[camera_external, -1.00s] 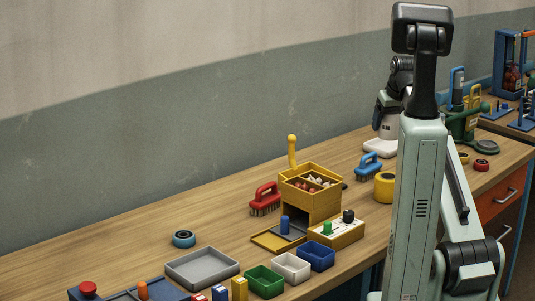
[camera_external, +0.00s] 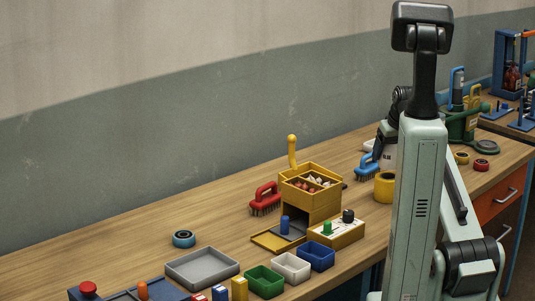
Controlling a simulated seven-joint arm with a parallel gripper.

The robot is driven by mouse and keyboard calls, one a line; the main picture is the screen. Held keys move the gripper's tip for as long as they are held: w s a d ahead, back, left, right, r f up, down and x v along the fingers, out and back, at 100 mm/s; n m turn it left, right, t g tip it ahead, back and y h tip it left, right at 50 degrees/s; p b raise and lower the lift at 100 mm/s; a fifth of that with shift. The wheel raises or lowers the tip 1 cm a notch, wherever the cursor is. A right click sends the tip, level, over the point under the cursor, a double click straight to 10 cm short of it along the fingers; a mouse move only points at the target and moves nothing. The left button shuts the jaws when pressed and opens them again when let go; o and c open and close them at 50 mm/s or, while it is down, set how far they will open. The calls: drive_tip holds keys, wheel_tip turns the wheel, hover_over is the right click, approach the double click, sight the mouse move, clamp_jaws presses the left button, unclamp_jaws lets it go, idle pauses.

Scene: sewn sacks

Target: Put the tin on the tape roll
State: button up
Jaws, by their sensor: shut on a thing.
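The white body of my gripper (camera_external: 369,146) shows only partly, at the back of the bench beyond the blue-handled brush and beside my arm's column. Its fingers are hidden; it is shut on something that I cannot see. I cannot pick out the tin for certain. A yellow tape roll (camera_external: 384,188) stands on the bench left of my column, nearer the camera than the gripper. A smaller blue ring (camera_external: 183,239), perhaps also a tape roll, lies at the left.
The blue brush (camera_external: 367,164) is close to my gripper. A yellow box (camera_external: 311,190), red brush (camera_external: 265,199), grey tray (camera_external: 202,268) and several small bins stand nearby. An orange ring (camera_external: 461,157) and red ring (camera_external: 481,165) lie at right. The back left bench is clear.

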sight(388, 160)
drive_tip(key=shift+f, duration=1.55)
drive_tip(key=o, duration=1.3)
drive_tip(key=shift+f, duration=0.15)
drive_tip(key=shift+v, duration=6.15)
drive_tip(key=shift+w, duration=0.1)
